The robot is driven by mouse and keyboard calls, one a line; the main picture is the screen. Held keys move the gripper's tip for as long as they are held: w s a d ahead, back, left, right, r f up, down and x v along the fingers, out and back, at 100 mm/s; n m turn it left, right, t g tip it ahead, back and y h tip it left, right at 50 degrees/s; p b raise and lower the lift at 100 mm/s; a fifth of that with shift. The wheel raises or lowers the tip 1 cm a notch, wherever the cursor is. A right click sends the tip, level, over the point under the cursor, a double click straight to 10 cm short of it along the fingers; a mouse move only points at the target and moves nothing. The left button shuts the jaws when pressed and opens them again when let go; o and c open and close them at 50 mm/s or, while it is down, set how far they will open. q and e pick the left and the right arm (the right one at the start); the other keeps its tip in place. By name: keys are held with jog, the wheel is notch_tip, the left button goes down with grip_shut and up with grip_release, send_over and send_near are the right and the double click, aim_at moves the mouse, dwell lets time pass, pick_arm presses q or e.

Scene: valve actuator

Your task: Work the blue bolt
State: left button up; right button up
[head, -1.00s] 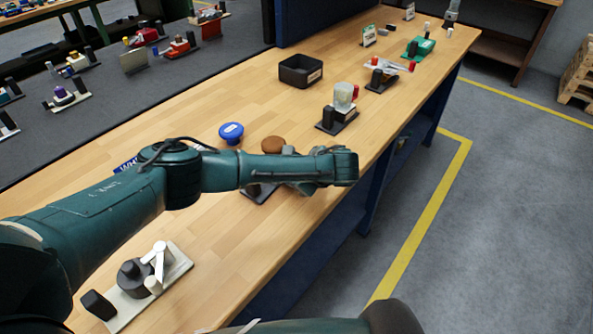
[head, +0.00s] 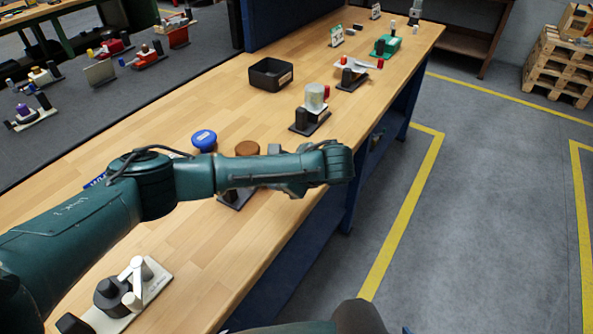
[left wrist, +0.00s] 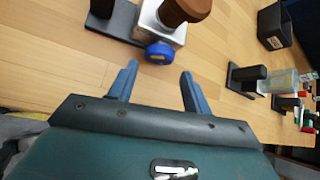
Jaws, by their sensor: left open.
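In the left wrist view the blue bolt (left wrist: 160,52) is a round blue head with a small yellow mark, at the near end of a pale block (left wrist: 150,20) under a brown knob (left wrist: 188,10). My left gripper (left wrist: 159,70) is open and empty, its two fingers apart just short of the bolt head. In the head view my left arm covers part of this unit; the brown knob (head: 247,149) and black base (head: 236,196) show. A blue round cap (head: 204,140) lies left of the knob; I cannot tell if it is the bolt. My right gripper's jaws cannot be made out.
A black bin (head: 270,75) and a unit with a clear cylinder (head: 315,96) stand farther along the wooden bench (head: 190,110). A pale plate with a black knob and white levers (head: 135,290) is at the near end. Open floor lies right of the bench.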

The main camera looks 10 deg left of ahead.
pick_arm(q)
jog(key=v, duration=0.7)
jog(key=shift+d+r, duration=0.2)
jog(key=shift+r, duration=0.05)
jog(key=shift+s, duration=0.2)
